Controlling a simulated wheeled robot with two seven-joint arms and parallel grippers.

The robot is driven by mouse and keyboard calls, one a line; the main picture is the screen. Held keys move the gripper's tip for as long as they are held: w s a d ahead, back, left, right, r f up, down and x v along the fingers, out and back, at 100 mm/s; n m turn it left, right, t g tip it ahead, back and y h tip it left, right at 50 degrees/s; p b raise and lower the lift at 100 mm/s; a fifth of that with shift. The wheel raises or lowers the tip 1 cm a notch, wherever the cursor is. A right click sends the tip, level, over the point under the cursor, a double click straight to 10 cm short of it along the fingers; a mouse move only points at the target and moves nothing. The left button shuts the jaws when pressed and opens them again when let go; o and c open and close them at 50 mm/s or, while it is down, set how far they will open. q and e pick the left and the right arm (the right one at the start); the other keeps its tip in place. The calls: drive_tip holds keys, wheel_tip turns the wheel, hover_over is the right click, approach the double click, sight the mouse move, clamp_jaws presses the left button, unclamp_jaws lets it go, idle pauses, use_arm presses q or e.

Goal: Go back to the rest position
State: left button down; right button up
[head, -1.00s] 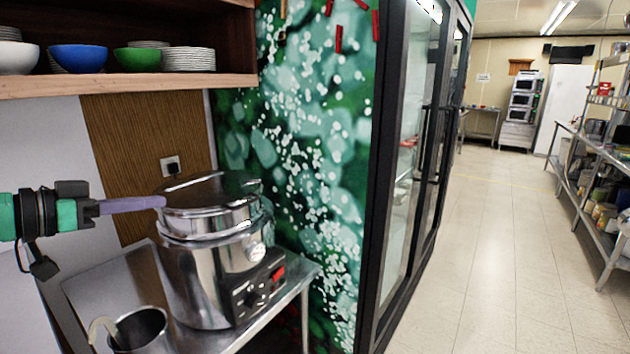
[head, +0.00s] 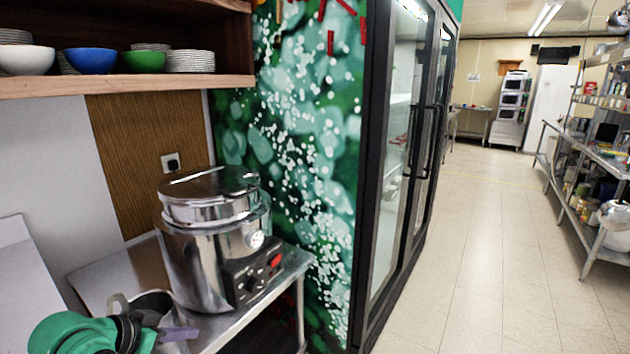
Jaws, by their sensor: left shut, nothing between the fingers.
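My left gripper (head: 178,334) is at the bottom left of the head view, low in front of the steel table. Its purple-grey fingers are shut and empty. It overlaps a steel pot (head: 153,302) on the table and partly hides it; I cannot tell whether they touch. My right gripper is not in view.
A steel soup kettle (head: 205,262) with its lid on stands on the steel table (head: 118,268). A shelf (head: 130,86) with bowls and plates hangs above. Glass-door fridges (head: 395,190) stand right of the table. The tiled floor (head: 480,260) beyond is clear, with steel shelving (head: 590,160) along the right.

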use_arm(q)
drive_tip(key=s+d+f+n+g+y, duration=0.25)
drive_tip(key=s+f+g+y, duration=0.2)
drive_tip(key=s+f, duration=1.3)
drive_tip(key=s+f+g+p, duration=0.1)
drive_tip(key=s+f, duration=0.1)
drive_tip(key=f, duration=0.8)
drive_tip(key=s+f+g+p, duration=0.1)
drive_tip(key=s+f, duration=0.2)
drive_tip(key=f, duration=0.8)
drive_tip(key=s+a+f+p, duration=0.1)
drive_tip(key=s+a+f, duration=0.1)
drive_tip(key=s+f, duration=0.9)
drive_tip(key=s, duration=0.4)
drive_tip(key=shift+s+a+f+m+g, duration=0.15)
drive_tip(key=shift+a+m+g, duration=0.1)
drive_tip(key=shift+m+g, duration=0.1)
